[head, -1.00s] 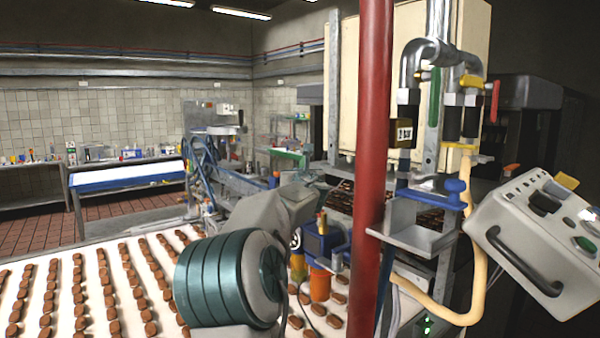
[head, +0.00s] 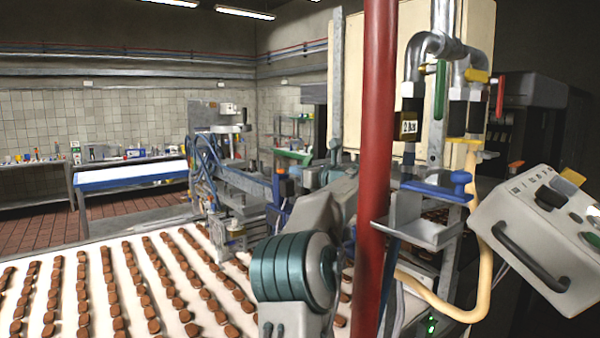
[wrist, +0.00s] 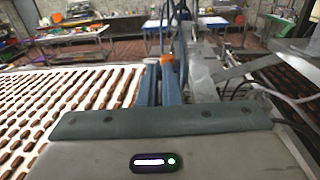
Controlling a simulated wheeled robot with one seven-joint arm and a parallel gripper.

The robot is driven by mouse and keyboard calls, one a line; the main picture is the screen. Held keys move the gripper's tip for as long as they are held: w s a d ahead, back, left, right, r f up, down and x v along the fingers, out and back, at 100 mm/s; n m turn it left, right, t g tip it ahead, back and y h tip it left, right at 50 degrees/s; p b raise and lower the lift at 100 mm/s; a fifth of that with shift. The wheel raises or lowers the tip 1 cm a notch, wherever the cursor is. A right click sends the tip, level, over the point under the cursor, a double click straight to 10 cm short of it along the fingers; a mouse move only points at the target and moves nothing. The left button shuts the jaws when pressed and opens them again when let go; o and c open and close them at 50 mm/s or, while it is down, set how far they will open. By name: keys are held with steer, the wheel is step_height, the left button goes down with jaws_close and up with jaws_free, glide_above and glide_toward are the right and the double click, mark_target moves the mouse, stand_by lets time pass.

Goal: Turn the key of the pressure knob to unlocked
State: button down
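I cannot make out a key or its slot in either view. A dark cylindrical fitting with a brass part and a white label that seems to read 2 bar (head: 408,126) hangs under the grey pipe, right of the red pole. Whether it is the pressure knob, I cannot tell. My arm stands left of the red pole, its teal joint low in the head view. In the head view my gripper is not clearly visible.
The red pole (head: 376,150) stands close to my arm. Right of it are a blue-handled valve (head: 440,190), green and red levers, a yellow hose (head: 485,285) and a tilted control box (head: 530,225).

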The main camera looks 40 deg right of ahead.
stand_by(0.4)
steer(key=c, duration=1.6)
jaws_free()
